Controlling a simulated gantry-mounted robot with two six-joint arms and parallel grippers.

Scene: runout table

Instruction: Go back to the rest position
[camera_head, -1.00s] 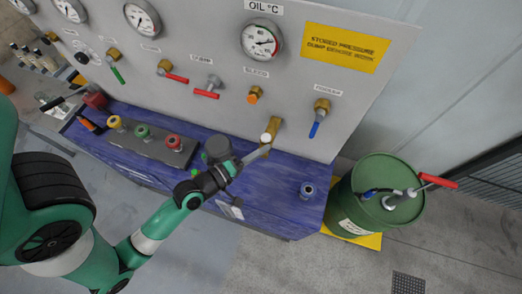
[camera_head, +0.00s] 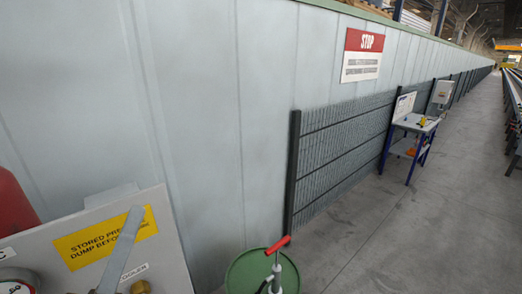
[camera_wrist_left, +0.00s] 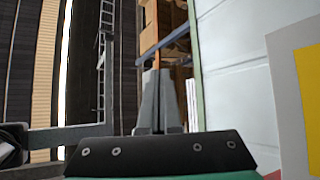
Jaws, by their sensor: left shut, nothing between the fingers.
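My left gripper (camera_wrist_left: 155,76) is shut in the left wrist view. Its two pale grey fingers meet at the tips with nothing between them. The rest of the left arm is out of the head view. My right gripper is in neither view.
The grey panel (camera_head: 172,260) fills the lower left, with a brass fitting (camera_head: 141,287) at its edge. A green drum (camera_head: 247,270) with a red-handled pump (camera_head: 278,245) stands beside it. A mesh fence (camera_head: 345,150) and a blue workbench (camera_head: 416,125) line the wall; the floor (camera_head: 435,225) is clear.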

